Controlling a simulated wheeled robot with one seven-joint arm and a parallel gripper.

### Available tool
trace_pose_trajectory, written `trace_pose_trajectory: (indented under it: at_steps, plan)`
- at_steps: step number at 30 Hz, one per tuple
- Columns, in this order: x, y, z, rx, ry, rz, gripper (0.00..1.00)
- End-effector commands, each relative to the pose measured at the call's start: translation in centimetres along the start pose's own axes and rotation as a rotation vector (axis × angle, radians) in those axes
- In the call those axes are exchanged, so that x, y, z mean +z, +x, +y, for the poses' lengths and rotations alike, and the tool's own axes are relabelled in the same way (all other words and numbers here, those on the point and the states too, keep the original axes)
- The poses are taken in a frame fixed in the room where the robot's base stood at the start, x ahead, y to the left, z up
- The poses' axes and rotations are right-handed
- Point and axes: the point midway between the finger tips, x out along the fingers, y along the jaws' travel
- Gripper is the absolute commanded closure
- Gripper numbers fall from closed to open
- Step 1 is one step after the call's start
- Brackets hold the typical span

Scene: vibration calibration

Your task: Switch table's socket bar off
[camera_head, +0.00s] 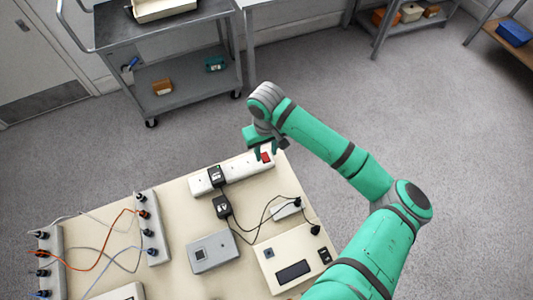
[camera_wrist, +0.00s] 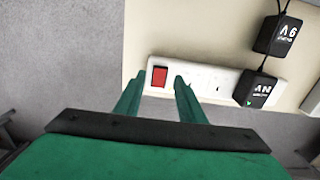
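The white socket bar (camera_head: 236,170) lies along the far edge of the table (camera_head: 178,200). Its red switch (camera_head: 265,157) is at the bar's right end in the head view. In the wrist view the socket bar (camera_wrist: 214,80) runs across the upper middle, with the red switch (camera_wrist: 159,76) at its left end. My gripper (camera_head: 265,150) is at the switch end of the bar. In the wrist view my gripper (camera_wrist: 158,84) has its fingers apart, one on each side of the switch in the picture, with nothing between them. I cannot tell whether the fingertips touch the bar.
A black adapter (camera_head: 216,176) is plugged into the bar, and another adapter (camera_head: 222,207) lies beside it. A grey box (camera_head: 212,251), a cream device (camera_head: 296,259) and other socket strips (camera_head: 152,228) with cables occupy the table. A grey cart (camera_head: 185,70) stands beyond.

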Motion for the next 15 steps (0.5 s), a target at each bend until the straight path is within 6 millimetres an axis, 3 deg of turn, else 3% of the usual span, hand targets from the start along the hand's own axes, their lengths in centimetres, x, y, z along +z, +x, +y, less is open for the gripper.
trace_pose_trajectory:
  at_steps: [6, 15]
  plan:
    - [0.2, 2.2, 0.5, 0.001, 0.01, -0.001, 0.64]
    - [0.1, 2.6, 0.3, 0.0, 0.006, 0.001, 0.64]
